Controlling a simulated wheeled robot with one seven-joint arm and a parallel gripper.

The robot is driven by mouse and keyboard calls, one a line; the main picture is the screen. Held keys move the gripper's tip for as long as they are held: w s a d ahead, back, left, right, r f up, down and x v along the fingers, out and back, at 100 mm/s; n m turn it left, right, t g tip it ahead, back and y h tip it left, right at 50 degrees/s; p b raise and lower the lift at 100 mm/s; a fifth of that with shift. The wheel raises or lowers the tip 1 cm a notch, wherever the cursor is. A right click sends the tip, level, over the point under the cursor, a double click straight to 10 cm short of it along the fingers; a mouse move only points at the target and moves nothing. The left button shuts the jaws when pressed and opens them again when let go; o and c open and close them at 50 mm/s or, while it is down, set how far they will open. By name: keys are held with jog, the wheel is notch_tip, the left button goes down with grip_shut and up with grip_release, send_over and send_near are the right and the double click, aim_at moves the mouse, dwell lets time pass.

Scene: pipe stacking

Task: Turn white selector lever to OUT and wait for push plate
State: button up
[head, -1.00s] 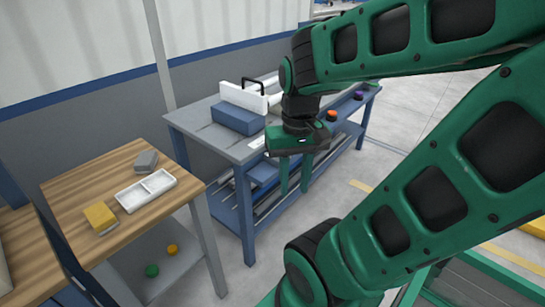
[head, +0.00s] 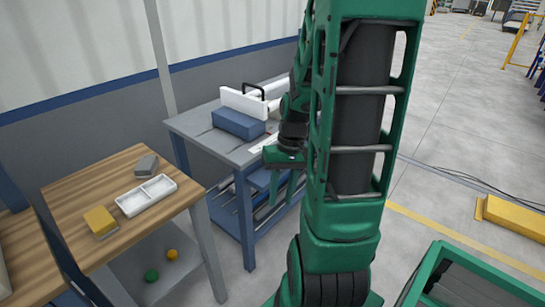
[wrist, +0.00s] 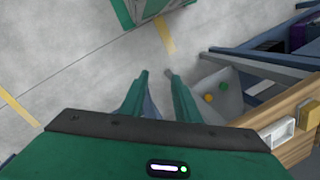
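I cannot make out the white selector lever in either view; my arm covers the right part of the blue bench (head: 205,140). An upright white plate (head: 243,103) stands on the bench behind a blue block (head: 238,122), with a black handle (head: 254,87) beside it. I cannot tell whether this plate is the push plate. My gripper (head: 284,190) points down by the bench's front edge, partly hidden by my arm. In the wrist view my gripper (wrist: 156,74) is open and empty, its fingertips apart above bare floor.
A wooden table (head: 75,180) at the left holds a white two-part tray (head: 146,195), a yellow block (head: 100,222) and a grey block (head: 147,164). Green and orange balls lie on its lower shelf (head: 190,262). A yellow floor block (head: 508,215) lies right.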

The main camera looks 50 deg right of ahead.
jog(key=w+d+f+m+t+y, duration=0.3)
jog(key=w+d+f+t+y, duration=0.15)
jog(key=w+f+t, duration=0.4)
jog(key=w+d+r+m+t+h, duration=0.1)
jog(key=d+m+t+h, duration=0.3)
jog(key=d, duration=0.4)
jog(key=w+d+r+m+t+h, duration=0.1)
jog(key=w+d+m+t+h, duration=0.1)
jog(key=d+m+t, duration=0.35)
jog(key=shift+n+y, duration=0.25)
jog(key=shift+n, duration=0.3)
jog(key=w, duration=0.3)
jog(key=w+d, duration=0.1)
jog(key=w, duration=0.2)
jog(key=w+d, duration=0.1)
jog(key=w, duration=0.3)
jog(key=shift+f, duration=0.25)
grip_shut()
